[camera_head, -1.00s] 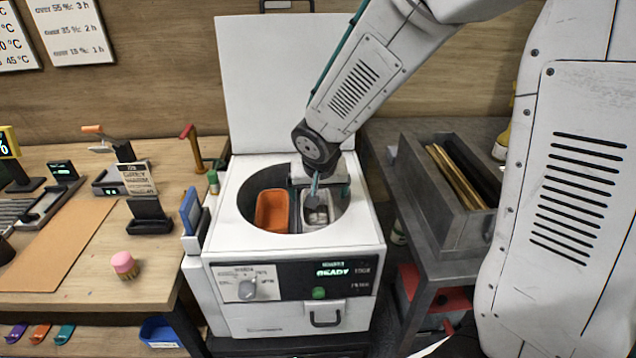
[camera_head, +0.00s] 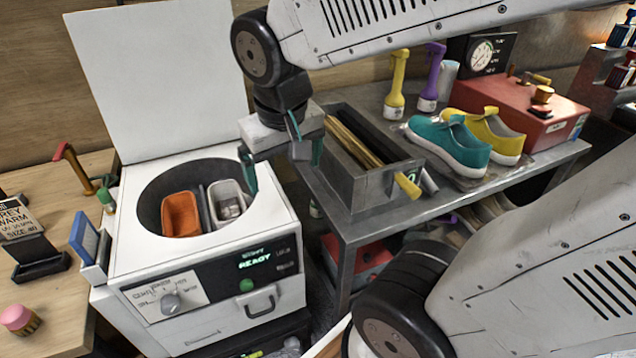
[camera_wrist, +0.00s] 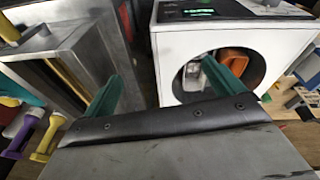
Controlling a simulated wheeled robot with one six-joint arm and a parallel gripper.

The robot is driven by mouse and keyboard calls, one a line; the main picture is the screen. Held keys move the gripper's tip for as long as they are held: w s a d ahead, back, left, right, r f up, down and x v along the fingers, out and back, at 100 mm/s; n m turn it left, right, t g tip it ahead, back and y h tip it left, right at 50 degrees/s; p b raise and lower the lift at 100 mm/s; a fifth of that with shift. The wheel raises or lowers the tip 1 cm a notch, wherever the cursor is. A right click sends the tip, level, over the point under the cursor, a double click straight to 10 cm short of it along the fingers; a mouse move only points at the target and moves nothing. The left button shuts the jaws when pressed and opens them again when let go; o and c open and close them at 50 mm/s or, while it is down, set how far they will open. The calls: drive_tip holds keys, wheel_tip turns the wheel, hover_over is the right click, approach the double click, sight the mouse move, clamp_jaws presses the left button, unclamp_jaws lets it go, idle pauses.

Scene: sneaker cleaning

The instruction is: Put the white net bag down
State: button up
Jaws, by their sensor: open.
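A small whitish-grey bundle (camera_head: 230,208), which may be the white net bag, lies in the white bin (camera_head: 220,188) inside the round opening of the washer (camera_head: 215,265). Its mesh is too small to make out. My gripper (camera_head: 283,165) is open, with its green fingers apart and nothing between them. It is above the washer's right edge, to the right of the white bin and clear of it. In the wrist view, my open gripper (camera_wrist: 165,85) shows empty fingers, with the washer opening partly behind the right finger.
An orange bin (camera_head: 181,214) sits left of the white bin. The washer lid (camera_head: 160,75) stands open behind. Teal (camera_head: 450,145) and yellow shoes (camera_head: 497,132) stand on the right bench.

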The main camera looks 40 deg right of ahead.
drive_tip(key=s+r+n+g+y, duration=0.1)
drive_tip(key=s, duration=0.8)
drive_tip(key=shift+a+r+n, duration=0.25)
drive_tip(key=shift+r+n, duration=0.1)
drive_tip(key=shift+n, duration=0.05)
drive_tip(key=shift+s, duration=0.1)
